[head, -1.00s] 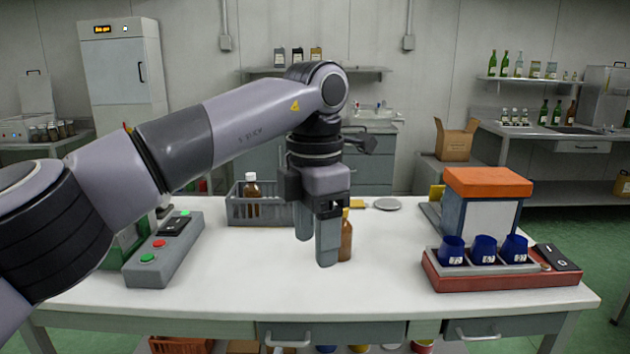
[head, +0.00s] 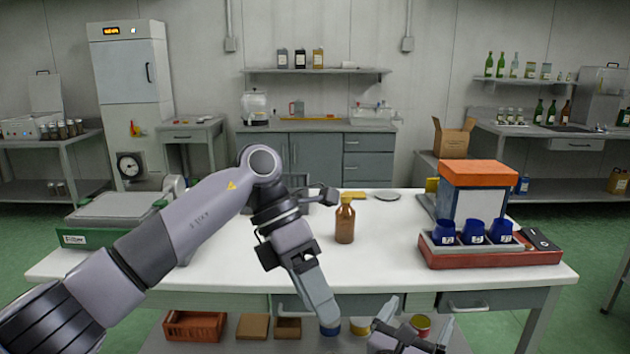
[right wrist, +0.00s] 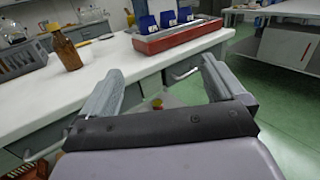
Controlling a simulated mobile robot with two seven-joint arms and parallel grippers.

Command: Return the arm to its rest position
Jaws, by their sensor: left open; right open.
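My left arm comes in from the left across the front of the table. My left gripper (head: 320,300) is open and empty, pointing down at the table's front edge, its fingers nearly overlapping in this view. My right gripper (head: 415,318) is low at the bottom of the head view, in front of the table. It is open, and in the right wrist view (right wrist: 162,88) nothing is between its spread fingers. A brown bottle (head: 345,222) stands upright on the white table (head: 385,262), apart from both grippers; the right wrist view also shows it (right wrist: 63,50).
A red tray (head: 490,256) with blue cups (head: 474,231) stands at the table's right, before an orange-topped box (head: 478,174). A green-and-white device (head: 105,222) is at the left. My left arm largely hides the grey crate (right wrist: 22,60). The table's front middle is clear.

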